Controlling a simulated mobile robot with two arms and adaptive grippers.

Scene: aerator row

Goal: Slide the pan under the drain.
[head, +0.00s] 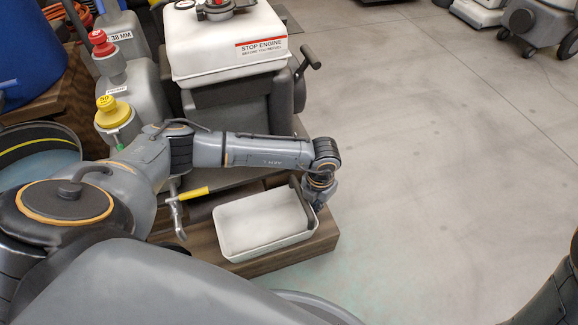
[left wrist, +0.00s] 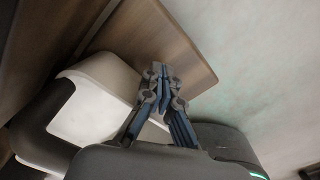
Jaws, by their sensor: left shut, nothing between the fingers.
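The white rectangular pan (head: 262,226) lies on a wooden platform (head: 325,240). A drain tap (head: 178,215) with a yellow lever (head: 194,193) hangs to the left of the pan, its spout beyond the pan's left edge. My left gripper (head: 318,204) is at the pan's right end, pointing down; its fingers show only in part there. In the left wrist view my left gripper (left wrist: 163,82) is shut and empty, with the pan (left wrist: 95,105) beside and partly behind the fingers. I cannot tell whether they touch it. My right gripper is out of view.
A machine with a white tank (head: 225,45) stands behind the pan. Bottles with red (head: 101,42) and yellow (head: 114,112) caps stand at the left, near a blue barrel (head: 28,50).

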